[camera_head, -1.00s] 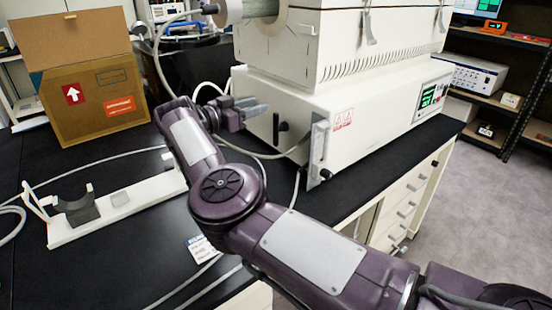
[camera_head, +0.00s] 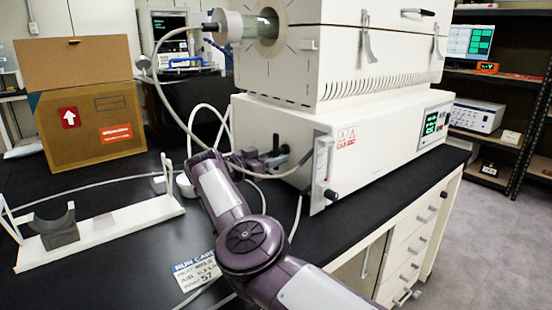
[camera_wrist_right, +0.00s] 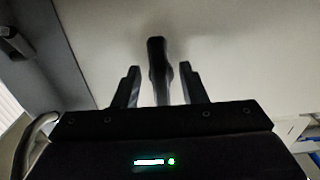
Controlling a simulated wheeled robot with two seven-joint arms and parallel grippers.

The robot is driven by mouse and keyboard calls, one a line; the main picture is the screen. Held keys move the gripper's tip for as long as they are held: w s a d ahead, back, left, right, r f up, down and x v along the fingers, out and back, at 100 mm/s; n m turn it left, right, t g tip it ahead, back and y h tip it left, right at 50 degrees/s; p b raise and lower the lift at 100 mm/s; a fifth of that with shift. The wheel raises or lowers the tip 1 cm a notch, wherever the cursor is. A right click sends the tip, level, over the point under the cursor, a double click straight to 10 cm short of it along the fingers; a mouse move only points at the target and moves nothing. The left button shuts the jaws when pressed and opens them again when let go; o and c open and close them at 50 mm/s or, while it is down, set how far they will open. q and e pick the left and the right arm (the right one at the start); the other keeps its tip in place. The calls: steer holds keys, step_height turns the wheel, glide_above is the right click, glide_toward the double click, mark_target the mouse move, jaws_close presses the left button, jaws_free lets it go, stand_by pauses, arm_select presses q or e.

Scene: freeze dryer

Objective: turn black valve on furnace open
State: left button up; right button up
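The white furnace (camera_head: 390,135) stands on the black bench. Its black valve (camera_head: 276,143) is on the left side face, with the handle upright. My right gripper (camera_head: 270,160) is at that face, beside the valve. In the right wrist view, the black valve handle (camera_wrist_right: 156,47) stands between the two fingers of my right gripper (camera_wrist_right: 159,72). The fingers are apart, with a visible gap on each side of the handle. My left gripper is not in view.
A flowmeter with a black knob (camera_head: 330,194) is on the furnace's front corner. Loose cables and a white tube run around my arm. A cardboard box (camera_head: 95,125), a white stand (camera_head: 110,222) and a run card (camera_head: 195,271) are to the left.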

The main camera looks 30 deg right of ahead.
steer(key=shift+d, duration=0.5)
steer(key=shift+c, duration=0.2)
jaws_close()
